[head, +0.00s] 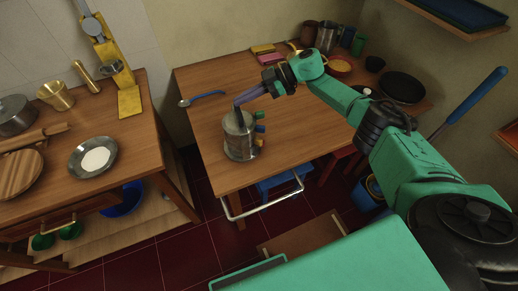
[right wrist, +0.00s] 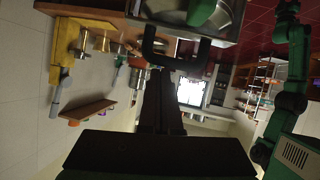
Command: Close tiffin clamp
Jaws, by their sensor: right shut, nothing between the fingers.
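The steel tiffin (head: 240,142) stands upright near the front left of the wooden table in the head view. The clamp's position is too small and partly covered to make out. In the right wrist view the dark fingers (right wrist: 175,50) point toward a round steel surface with a green part at the top edge. My left gripper is not in view.
A blue-handled spoon (head: 205,97) lies on the table (head: 205,135) behind the tiffin. A dark pan (head: 402,87), a yellow bowl (head: 339,65) and several containers stand at the back right. A side counter (head: 125,150) is at the left. The table's left part is mostly clear.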

